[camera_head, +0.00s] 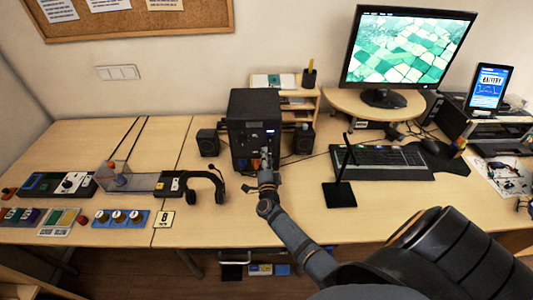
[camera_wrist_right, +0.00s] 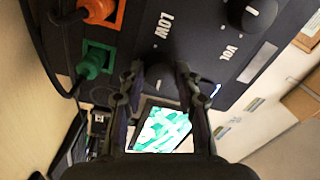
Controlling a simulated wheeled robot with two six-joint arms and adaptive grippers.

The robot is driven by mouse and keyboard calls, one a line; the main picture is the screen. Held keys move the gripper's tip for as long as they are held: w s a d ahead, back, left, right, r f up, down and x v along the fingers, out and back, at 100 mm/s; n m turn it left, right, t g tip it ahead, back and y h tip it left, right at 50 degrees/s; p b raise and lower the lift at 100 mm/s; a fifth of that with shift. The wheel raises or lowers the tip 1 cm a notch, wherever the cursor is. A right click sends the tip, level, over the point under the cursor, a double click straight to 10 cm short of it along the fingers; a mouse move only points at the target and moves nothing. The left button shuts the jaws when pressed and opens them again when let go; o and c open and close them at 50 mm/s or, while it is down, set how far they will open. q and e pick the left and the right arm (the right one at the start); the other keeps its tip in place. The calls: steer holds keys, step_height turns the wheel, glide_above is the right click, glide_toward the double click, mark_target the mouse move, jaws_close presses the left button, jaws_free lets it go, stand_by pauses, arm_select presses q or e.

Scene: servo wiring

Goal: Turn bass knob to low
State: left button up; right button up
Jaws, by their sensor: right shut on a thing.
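The black speaker box (camera_head: 254,108) stands on the desk near the middle in the head view. Its dark front panel (camera_wrist_right: 200,25) fills the top of the right wrist view, with printed LOW and VOL labels. My right gripper (camera_head: 265,157) is at the front of the box; in the wrist view its two fingers (camera_wrist_right: 159,72) are closed around a dark round knob (camera_wrist_right: 158,78) beside the LOW label. The fingers partly hide this knob, so its pointer is not clear. A second black knob (camera_wrist_right: 252,14) is beside the VOL label. My left gripper is not in view.
An orange plug (camera_wrist_right: 98,8) and a green plug (camera_wrist_right: 92,63) with cables sit in the panel. Small speakers (camera_head: 208,142) flank the box. A headset (camera_head: 205,183) lies left, a black stand (camera_head: 339,195) right. Bare desk lies in front of the box.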

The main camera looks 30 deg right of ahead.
steer(key=n+p, duration=0.2)
steer(key=n, duration=0.2)
steer(key=shift+n+p, duration=0.35)
steer(key=shift+n, duration=0.05)
stand_by(0.4)
steer(key=o, duration=1.2)
steer(key=shift+c, duration=0.2)
